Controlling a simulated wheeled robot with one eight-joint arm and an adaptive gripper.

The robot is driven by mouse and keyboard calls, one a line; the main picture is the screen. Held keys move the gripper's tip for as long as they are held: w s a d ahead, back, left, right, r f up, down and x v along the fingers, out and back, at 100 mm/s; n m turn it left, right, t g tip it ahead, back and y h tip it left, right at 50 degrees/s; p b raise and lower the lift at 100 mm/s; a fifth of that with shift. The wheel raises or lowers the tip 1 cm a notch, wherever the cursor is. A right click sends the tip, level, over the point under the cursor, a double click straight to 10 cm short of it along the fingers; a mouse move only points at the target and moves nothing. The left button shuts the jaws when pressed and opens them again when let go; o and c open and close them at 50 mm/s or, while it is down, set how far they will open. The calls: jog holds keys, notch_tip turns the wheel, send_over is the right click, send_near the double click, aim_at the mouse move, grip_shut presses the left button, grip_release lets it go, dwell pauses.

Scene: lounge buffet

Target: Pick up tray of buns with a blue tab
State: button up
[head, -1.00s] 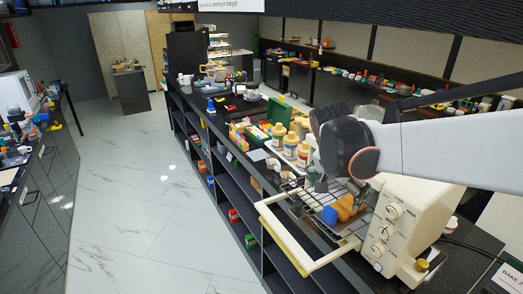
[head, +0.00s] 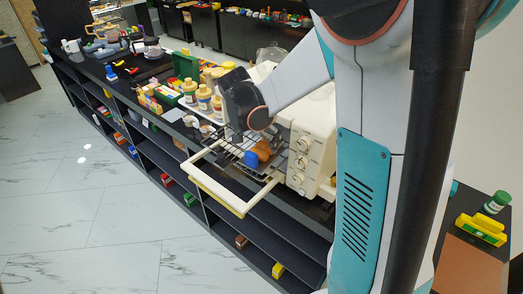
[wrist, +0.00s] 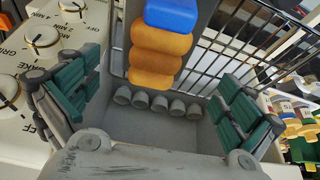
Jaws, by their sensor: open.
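The tray of buns has a row of orange-brown buns (head: 262,149) with a blue tab (head: 251,158) at one end. It sits on the wire rack (head: 233,145) in front of the cream toaster oven (head: 308,140). In the head view my dark wrist hides the fingers, just behind the buns.
The oven's open door frame (head: 211,187) juts out over the counter's front edge. Oven knobs (wrist: 42,37) are close to my left finger. Bottles (head: 204,98) and small cups (head: 190,121) stand left of the rack. The tiled floor in front of the shelves is clear.

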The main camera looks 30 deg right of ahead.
aim_at(263, 148)
jog(key=shift+s+p+x, duration=0.2)
jog(key=shift+x, duration=1.05)
jog(key=shift+s+p+x, duration=0.2)
jog(key=shift+s+x, duration=0.05)
jog(key=shift+x, duration=1)
jog(key=shift+w+a+f, duration=0.1)
jog(key=shift+a+f, duration=0.05)
jog(key=shift+a, duration=0.05)
jog(key=c, duration=1.3)
jog(key=shift+s, duration=0.25)
jog(key=shift+c, duration=1.2)
